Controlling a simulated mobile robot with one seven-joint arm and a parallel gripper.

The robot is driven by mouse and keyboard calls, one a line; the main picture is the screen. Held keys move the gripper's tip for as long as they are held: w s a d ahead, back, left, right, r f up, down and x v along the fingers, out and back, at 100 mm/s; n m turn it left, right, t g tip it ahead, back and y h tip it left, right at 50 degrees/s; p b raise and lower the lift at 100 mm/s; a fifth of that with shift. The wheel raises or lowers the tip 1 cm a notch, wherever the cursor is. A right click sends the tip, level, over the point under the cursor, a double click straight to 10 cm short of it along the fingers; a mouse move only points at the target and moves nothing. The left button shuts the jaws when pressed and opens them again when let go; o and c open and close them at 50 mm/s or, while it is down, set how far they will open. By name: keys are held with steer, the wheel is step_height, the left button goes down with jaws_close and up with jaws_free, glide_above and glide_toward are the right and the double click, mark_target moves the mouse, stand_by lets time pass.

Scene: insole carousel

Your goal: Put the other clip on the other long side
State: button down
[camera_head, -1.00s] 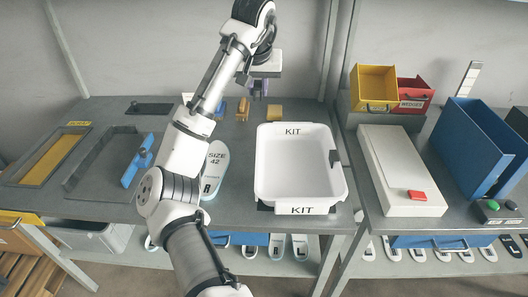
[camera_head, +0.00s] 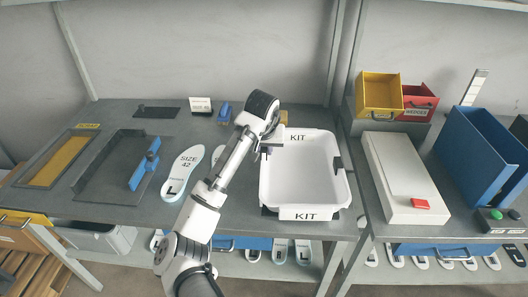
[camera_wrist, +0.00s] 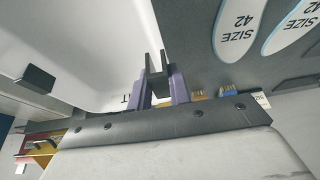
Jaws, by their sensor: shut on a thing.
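The white KIT tray (camera_head: 304,172) sits on the bench. One dark clip (camera_head: 338,163) is on its right long side; it also shows in the wrist view (camera_wrist: 37,79). My gripper (camera_head: 267,149) is at the tray's left long side. In the wrist view my gripper's purple fingers (camera_wrist: 160,88) are shut on the other dark clip (camera_wrist: 155,66). This forked clip is at the tray's rim, its prongs pointing toward the edge. I cannot tell whether it straddles or touches the rim. In the head view my arm's end mostly hides this clip.
Left of the tray lie a size 42 insole (camera_head: 183,172) and another one partly behind my arm. A white box with a red button (camera_head: 402,180) stands right of the tray.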

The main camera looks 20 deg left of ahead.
steer(key=shift+f, duration=1)
steer(key=shift+f, duration=0.6)
steer(key=c, duration=1.3)
jaws_free()
steer(key=shift+r, duration=0.15)
